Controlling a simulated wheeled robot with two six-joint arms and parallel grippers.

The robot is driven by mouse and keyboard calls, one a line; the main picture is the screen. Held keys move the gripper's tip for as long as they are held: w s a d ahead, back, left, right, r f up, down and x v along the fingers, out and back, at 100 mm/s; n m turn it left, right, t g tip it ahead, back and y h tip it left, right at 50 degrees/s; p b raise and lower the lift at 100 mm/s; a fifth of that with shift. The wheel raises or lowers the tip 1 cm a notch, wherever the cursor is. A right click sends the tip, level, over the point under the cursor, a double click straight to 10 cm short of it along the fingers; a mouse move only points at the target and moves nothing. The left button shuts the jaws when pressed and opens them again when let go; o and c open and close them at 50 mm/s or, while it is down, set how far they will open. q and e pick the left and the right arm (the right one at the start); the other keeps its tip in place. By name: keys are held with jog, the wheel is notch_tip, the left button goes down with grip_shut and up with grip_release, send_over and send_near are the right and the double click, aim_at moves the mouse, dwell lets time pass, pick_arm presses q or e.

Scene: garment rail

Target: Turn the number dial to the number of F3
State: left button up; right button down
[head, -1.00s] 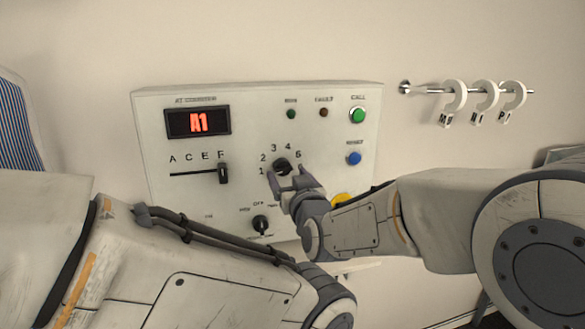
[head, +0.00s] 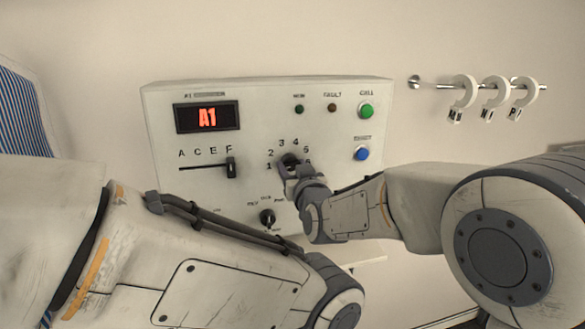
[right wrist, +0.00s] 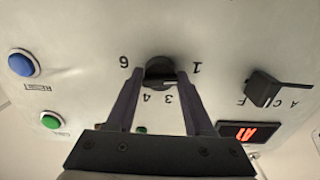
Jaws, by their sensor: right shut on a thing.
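The black number dial (head: 291,160) is on the white panel (head: 260,95), ringed by numbers. My right gripper (head: 292,168) is shut on it. The right wrist view shows the dial (right wrist: 160,72) between the two fingers; a pale mark on it faces lower right, but a finger hides part of the number ring there, so I cannot tell the exact number. The red display (head: 207,117) reads A1. The black slider knob (head: 231,167) stands at F, the right end of its slot. My left arm crosses the lower left, its gripper out of view.
A black rotary knob (head: 267,218) is below the dial. A green button (head: 366,111) and a blue button (head: 361,153) are at the panel's right. A rail (head: 420,82) with several white hooked tags is on the wall at right.

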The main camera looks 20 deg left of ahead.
jog(key=shift+f+m+b, duration=0.15)
jog(key=shift+m+b, duration=0.15)
jog(key=shift+b, duration=0.15)
jog(key=m+b, duration=0.9)
jog(key=b, duration=0.1)
jog(key=shift+f, duration=0.1)
jog(key=m+b, duration=0.2)
jog(key=shift+m, duration=0.4)
jog(key=shift+m+b, duration=1.1)
jog(key=shift+m, duration=0.5)
jog(key=shift+c, duration=1.6)
grip_release()
jog(key=shift+r, duration=0.2)
jog(key=shift+s, duration=0.1)
